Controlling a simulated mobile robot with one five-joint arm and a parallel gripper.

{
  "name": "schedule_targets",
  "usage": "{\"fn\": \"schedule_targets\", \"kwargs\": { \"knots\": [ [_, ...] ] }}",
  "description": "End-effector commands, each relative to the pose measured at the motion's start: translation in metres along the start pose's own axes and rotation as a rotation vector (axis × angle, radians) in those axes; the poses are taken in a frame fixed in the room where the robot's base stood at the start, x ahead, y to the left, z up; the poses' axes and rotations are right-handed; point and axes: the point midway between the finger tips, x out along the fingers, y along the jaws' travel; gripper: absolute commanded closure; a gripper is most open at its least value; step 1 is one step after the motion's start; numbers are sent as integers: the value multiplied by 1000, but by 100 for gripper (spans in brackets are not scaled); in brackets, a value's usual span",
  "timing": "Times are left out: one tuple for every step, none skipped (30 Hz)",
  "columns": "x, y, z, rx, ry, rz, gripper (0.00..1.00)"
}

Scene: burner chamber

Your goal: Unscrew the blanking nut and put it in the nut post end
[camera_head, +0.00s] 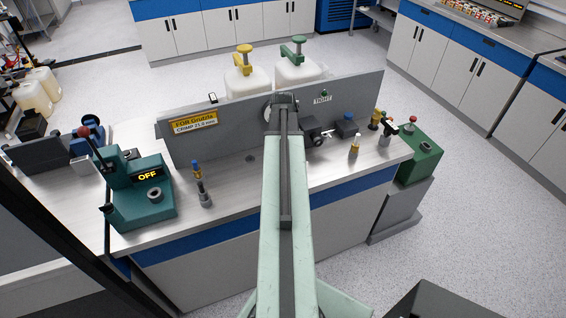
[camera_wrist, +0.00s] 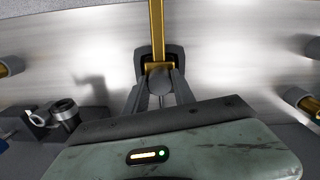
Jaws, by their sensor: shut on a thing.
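My gripper (camera_wrist: 160,88) is shut in the wrist view, with its two dark fingers either side of a grey round piece (camera_wrist: 159,78) that looks like the blanking nut. This piece sits at the near end of a brass bar (camera_wrist: 157,30), in front of a dark block. Whether its thread is engaged cannot be seen. In the head view my gripper (camera_head: 283,100) is over the bench at the grey upright panel, and my own arm hides the piece it holds. I cannot tell which of the small posts is the nut post.
A teal device (camera_head: 140,195) reading "OFF" stands at left. Small posts stand left (camera_head: 204,195) and right (camera_head: 355,145) of my arm. A dark fitting (camera_head: 316,131) is close on the right.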

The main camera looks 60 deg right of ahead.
Motion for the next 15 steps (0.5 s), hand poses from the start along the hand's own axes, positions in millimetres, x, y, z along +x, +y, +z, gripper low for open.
{"fn": "schedule_targets", "kwargs": {
  "knots": [
    [0,0,0,-75,0,0,100],
    [0,0,0,-138,0,0,100],
    [0,0,0,-224,0,0,100],
    [0,0,0,-288,0,0,100],
    [0,0,0,-352,0,0,100],
    [0,0,0,-437,0,0,100],
    [0,0,0,-501,0,0,100],
    [-1,0,0,-565,0,0,100],
    [-1,0,0,-650,0,0,100],
    [-1,0,0,-710,0,0,100],
    [-1,0,0,-766,0,0,100],
    [-1,0,0,-829,0,0,100],
    [-1,0,0,-867,0,0,100],
    [-1,0,0,-897,0,0,100],
    [-1,0,0,-925,0,0,100]
  ]
}}
